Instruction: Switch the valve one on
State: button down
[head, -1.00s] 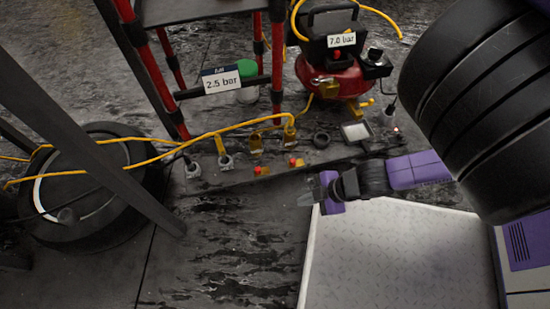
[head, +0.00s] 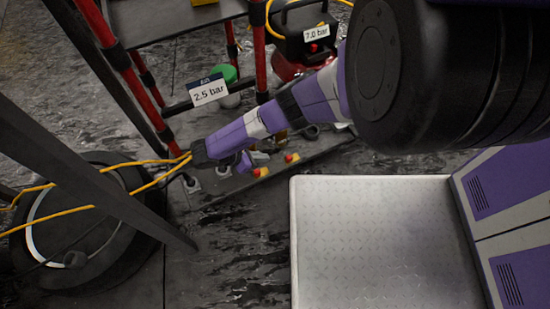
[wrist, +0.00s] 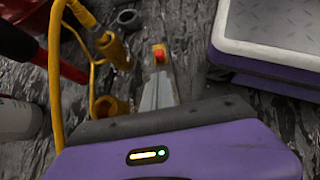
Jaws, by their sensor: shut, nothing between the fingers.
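Two small red-and-yellow parts, a left one (head: 262,172) and a right one (head: 291,158), sit on the dark floor strip in the head view. One red-and-yellow part (wrist: 159,54) shows just beyond my fingertips in the wrist view. Yellow-brass fittings (wrist: 112,48) stand left of it, one with a yellow hose. No label shows which of these is valve one. My gripper (wrist: 158,90) is shut and empty, its fingers pointing toward the red-and-yellow part; I cannot tell whether they touch it. In the head view my gripper (head: 243,162) is low beside the left red-and-yellow part, and my arm hides most fittings.
A red-legged rack with a 2.5 bar sign (head: 209,91) stands behind. The red compressor (head: 292,65) with a 7.0 bar sign is at the back. A dark beam (head: 90,170) crosses the left side.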

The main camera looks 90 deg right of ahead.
aim_at(288, 158)
jog(key=shift+a+r, duration=0.1)
dwell(0.3)
jog(key=b+x, duration=0.4)
jog(key=x, duration=0.6)
jog(key=shift+s, duration=0.1)
jog(key=s, duration=0.1)
jog(key=s+d+p, duration=0.1)
jog(key=shift+s+d+r, duration=0.1)
jog(key=shift+s+d, duration=0.15)
jog(key=shift+s, duration=0.1)
jog(key=shift+s+d, duration=0.1)
jog(key=shift+s, duration=0.1)
